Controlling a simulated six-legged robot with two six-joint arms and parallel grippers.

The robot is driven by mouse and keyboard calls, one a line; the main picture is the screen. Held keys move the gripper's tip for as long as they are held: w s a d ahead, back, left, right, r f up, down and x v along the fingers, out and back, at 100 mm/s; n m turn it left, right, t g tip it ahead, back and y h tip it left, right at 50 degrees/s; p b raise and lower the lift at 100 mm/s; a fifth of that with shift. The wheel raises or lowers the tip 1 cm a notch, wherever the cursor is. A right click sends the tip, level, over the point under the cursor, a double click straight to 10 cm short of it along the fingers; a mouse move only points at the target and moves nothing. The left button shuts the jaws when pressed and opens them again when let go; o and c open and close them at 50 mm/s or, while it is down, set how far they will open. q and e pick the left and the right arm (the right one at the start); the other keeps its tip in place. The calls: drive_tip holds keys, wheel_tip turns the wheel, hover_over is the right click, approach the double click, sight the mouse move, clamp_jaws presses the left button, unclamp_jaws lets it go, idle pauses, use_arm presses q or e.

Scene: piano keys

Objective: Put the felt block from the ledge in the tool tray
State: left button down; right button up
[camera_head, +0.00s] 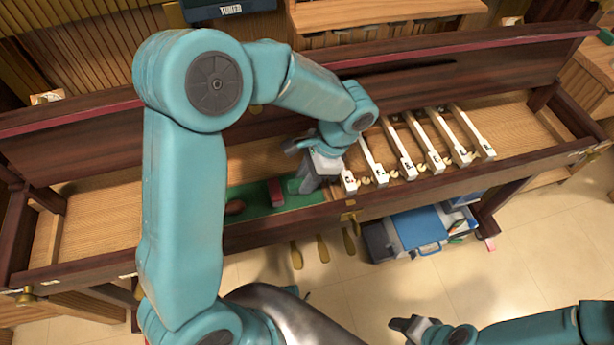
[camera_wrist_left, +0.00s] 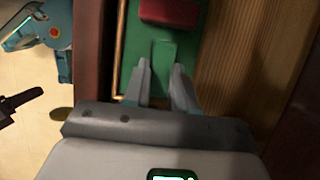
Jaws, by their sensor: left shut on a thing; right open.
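The felt block (camera_wrist_left: 163,52) looks like a flat green piece between my left fingertips in the wrist view. In the head view its green end (camera_head: 293,186) shows beside my left gripper (camera_head: 306,178). My left gripper, also in the wrist view (camera_wrist_left: 160,72), is shut on it. The block is over or in the green-lined tool tray (camera_head: 254,208), at the tray's right end; I cannot tell whether it touches the bottom. My right gripper (camera_head: 408,325) is open and empty, low in the head view, away from the tray.
A red block (camera_head: 276,192) and a brown rounded thing (camera_head: 235,207) lie in the tray. The red block also shows in the wrist view (camera_wrist_left: 168,13). Several white piano keys (camera_head: 407,168) stand right of my left gripper. A cart with a blue top (camera_head: 419,228) stands below the case.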

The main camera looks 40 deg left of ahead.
use_arm(q)
drive_tip(key=shift+s, duration=0.1)
drive_tip(key=c, duration=1.3)
unclamp_jaws()
drive_tip(key=shift+f, duration=0.15)
drive_tip(key=shift+c, duration=0.2)
drive_tip(key=o, duration=0.4)
drive_tip(key=shift+o, duration=0.2)
drive_tip(key=shift+r, duration=0.25)
drive_tip(key=p+v, duration=0.2)
drive_tip(key=v, duration=1)
drive_tip(key=shift+p, duration=0.4)
